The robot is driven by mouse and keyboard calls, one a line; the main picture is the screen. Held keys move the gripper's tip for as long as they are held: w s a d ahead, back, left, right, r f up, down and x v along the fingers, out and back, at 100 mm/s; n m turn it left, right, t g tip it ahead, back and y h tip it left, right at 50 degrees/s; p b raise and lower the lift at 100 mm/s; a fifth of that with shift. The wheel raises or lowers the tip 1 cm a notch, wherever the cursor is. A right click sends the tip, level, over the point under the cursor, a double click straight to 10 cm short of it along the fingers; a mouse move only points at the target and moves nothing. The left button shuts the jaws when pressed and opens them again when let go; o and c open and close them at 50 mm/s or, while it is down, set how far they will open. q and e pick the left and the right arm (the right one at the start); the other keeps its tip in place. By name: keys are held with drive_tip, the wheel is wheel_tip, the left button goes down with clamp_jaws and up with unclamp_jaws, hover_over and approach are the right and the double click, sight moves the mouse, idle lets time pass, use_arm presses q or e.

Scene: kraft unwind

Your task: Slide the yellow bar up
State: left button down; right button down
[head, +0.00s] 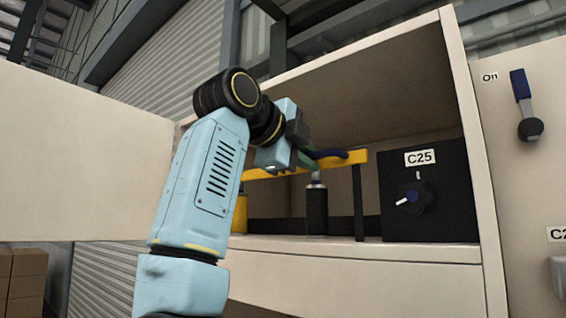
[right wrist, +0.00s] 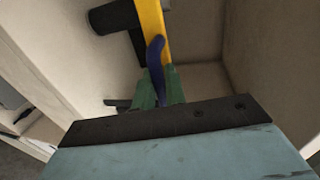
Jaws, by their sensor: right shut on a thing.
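The yellow bar (head: 350,156) runs across the inside of the open cabinet in the head view, above a black cylinder and a dark post. A blue handle (head: 327,154) sits on the bar. My right gripper (head: 309,160) reaches into the cabinet, its green fingers shut on the blue handle. In the right wrist view the blue handle (right wrist: 155,60) stands between the green fingers of the right gripper (right wrist: 160,88), and the yellow bar (right wrist: 153,30) extends away behind it. My arm hides the bar's left part. My left gripper is not in view.
A black box labelled C25 (head: 430,200) with a knob stands right of the bar. The black cylinder (head: 317,208) stands below the bar. The cabinet side wall (head: 468,130) and an open door panel (head: 80,150) flank the opening. A blue-handled lever (head: 522,95) hangs at far right.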

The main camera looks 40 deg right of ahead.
drive_tip(key=shift+s+r, duration=0.1)
drive_tip(key=shift+r, duration=0.3)
drive_tip(key=c, duration=1.6)
unclamp_jaws()
drive_tip(key=shift+o, duration=0.2)
drive_tip(key=shift+a+f, duration=0.1)
drive_tip(key=shift+a, duration=0.05)
drive_tip(key=b+v, duration=0.1)
drive_tip(key=v, duration=1.2)
drive_tip(key=shift+b, duration=0.3)
drive_tip(key=shift+a, duration=0.1)
